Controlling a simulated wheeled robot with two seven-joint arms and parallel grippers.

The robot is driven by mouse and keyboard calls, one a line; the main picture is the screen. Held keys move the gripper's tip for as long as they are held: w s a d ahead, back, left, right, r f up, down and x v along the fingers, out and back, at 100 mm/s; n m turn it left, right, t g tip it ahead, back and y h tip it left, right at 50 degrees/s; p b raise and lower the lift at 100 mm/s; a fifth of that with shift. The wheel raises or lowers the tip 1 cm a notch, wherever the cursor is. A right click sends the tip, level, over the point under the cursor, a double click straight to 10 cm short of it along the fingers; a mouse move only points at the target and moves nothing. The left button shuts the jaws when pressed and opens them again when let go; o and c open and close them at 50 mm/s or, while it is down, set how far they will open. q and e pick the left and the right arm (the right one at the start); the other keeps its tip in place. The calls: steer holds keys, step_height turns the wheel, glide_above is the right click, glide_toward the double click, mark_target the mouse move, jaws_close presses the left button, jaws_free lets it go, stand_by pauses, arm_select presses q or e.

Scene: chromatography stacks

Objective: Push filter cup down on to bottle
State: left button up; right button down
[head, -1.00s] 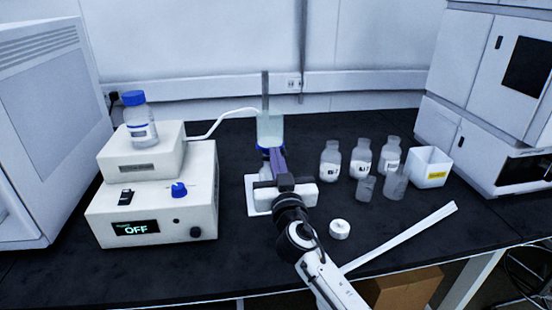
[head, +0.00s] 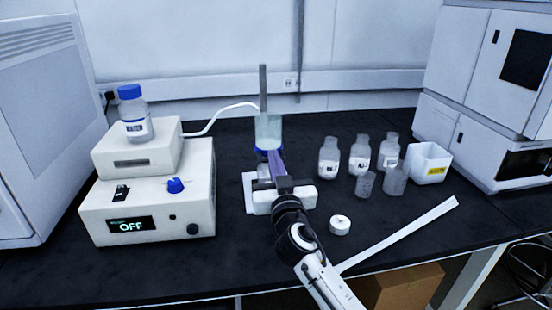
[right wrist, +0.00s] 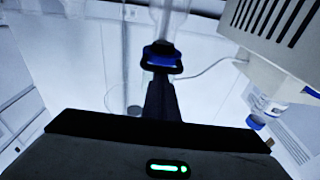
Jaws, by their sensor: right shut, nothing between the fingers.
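The filter cup (head: 268,128), clear with a blue lower rim, stands upright at the middle of the bench. My right gripper (head: 273,158) is shut and empty, its fingertips right at the cup's blue rim. Whether they touch it I cannot tell. The bottle under the cup is mostly hidden behind my gripper, so how the cup sits on it cannot be seen. In the right wrist view the shut fingers (right wrist: 161,84) point up to a black and blue ring (right wrist: 162,60) below a clear vessel. My left gripper is not in view.
A pump unit (head: 150,215) reading OFF stands on the left, a blue-capped bottle (head: 136,120) on top. A grey rod (head: 263,88) rises behind the cup. Several clear bottles (head: 360,155) and a white bin (head: 430,165) stand right. A white cap (head: 340,225) lies near my arm.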

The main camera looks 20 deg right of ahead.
steer(key=r+p, duration=0.2)
steer(key=r, duration=0.1)
steer(key=shift+w+d+r, duration=0.15)
steer(key=shift+w+r, duration=0.05)
steer(key=shift+w, duration=0.15)
steer(key=b, duration=0.2)
glide_toward(271, 134)
steer(key=v, duration=0.5)
steer(key=shift+s+r, duration=0.2)
